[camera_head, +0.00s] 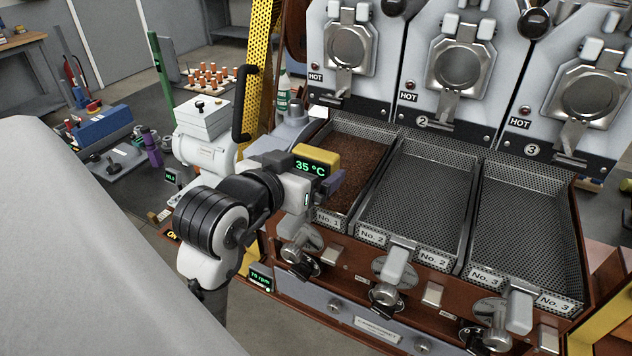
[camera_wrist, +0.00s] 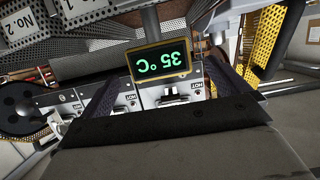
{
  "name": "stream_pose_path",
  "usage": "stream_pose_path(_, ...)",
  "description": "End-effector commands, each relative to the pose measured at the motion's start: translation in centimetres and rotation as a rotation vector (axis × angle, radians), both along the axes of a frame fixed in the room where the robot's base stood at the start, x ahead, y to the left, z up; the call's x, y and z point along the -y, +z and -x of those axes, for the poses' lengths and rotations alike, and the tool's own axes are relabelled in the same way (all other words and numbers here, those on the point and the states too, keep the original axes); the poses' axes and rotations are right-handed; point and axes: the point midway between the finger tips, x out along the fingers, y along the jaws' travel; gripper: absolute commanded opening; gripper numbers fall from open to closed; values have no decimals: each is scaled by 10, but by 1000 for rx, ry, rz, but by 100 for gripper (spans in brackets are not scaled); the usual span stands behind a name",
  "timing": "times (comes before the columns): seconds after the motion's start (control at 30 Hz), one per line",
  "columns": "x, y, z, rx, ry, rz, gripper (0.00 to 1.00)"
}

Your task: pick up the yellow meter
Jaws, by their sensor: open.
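The yellow meter (camera_head: 318,154) is a small box with a dark screen reading "35 °C" in green. In the head view it is by the front left corner of the No. 1 tray. In the wrist view the meter (camera_wrist: 160,62) is upside down, near the top centre. My gripper (camera_head: 311,172) is open, with its fingers on either side of the meter. In the wrist view the gripper (camera_wrist: 160,76) shows one finger left and one right of the meter, with gaps beside it. The meter's lower part is hidden in the head view.
The No. 1 tray (camera_head: 322,217) holds brown grains; the No. 2 tray (camera_head: 413,205) and No. 3 tray (camera_head: 520,220) are empty. A yellow perforated post (camera_head: 258,65) and a white machine with a black handle (camera_head: 205,150) stand close behind my arm. Levers line the front.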

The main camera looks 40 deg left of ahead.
Motion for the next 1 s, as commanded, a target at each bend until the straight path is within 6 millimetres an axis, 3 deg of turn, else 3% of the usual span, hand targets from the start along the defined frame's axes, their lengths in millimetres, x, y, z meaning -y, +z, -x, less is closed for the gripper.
stream_pose_path(0.27, -5, -3, -20, 1, 0, 1, 100)
stream_pose_path(0.6, -14, -13, -60, 0, 0, 1, 100)
stream_pose_path(0.87, -15, -16, -63, 1, 1, -1, 100)
stream_pose_path(1.0, -15, -16, -63, 1, 1, -1, 84)
